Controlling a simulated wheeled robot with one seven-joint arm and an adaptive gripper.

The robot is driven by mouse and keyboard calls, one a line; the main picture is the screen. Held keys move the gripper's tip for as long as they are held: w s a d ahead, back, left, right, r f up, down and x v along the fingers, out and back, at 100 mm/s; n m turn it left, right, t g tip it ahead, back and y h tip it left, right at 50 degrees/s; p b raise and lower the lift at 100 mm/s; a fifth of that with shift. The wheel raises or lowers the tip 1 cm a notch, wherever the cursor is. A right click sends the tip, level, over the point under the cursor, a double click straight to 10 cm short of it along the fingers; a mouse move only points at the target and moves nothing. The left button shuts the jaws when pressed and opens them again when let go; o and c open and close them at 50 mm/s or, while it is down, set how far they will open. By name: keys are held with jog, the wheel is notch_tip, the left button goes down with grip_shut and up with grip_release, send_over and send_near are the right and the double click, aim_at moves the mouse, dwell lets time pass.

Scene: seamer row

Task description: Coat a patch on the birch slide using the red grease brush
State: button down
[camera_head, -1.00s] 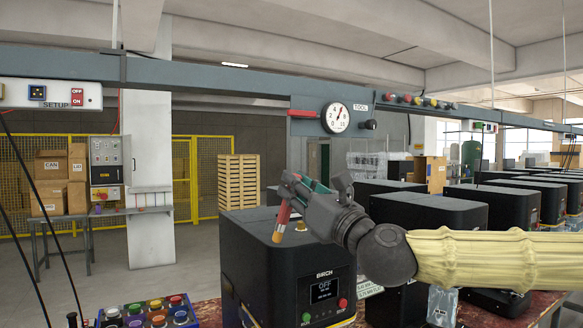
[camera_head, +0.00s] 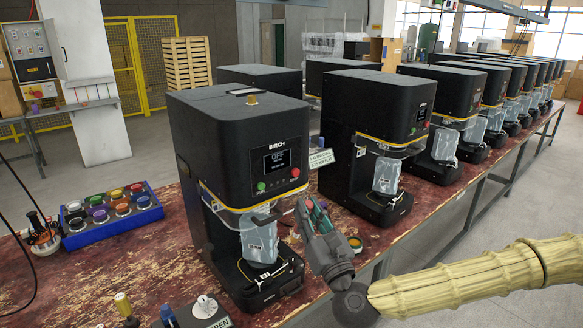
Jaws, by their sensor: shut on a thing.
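The seamer marked BIRCH (camera_head: 240,150) stands on the worn red bench, its panel reading OFF. Its slide is on the open lower front, where a clear pouch (camera_head: 260,240) stands over the black base (camera_head: 262,287); I cannot pick out the slide's surface or any grease on it. My gripper (camera_head: 308,212) is just right of the pouch, in front of the machine. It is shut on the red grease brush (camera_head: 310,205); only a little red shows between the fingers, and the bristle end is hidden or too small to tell.
A blue tray of coloured pots (camera_head: 108,216) sits at the bench's left. A small round pot (camera_head: 355,243) is right of my gripper. More black seamers (camera_head: 375,103) stand in a row behind to the right.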

jog(key=d+f+m+h, duration=0.2)
jog(key=d+f, duration=0.3)
jog(key=f, duration=0.8)
jog(key=s+d+f+m+t+h, duration=0.1)
jog(key=d+f+h, duration=0.4)
jog(key=f, duration=0.9)
jog(key=shift+m, duration=0.5)
jog(key=shift+s, duration=0.1)
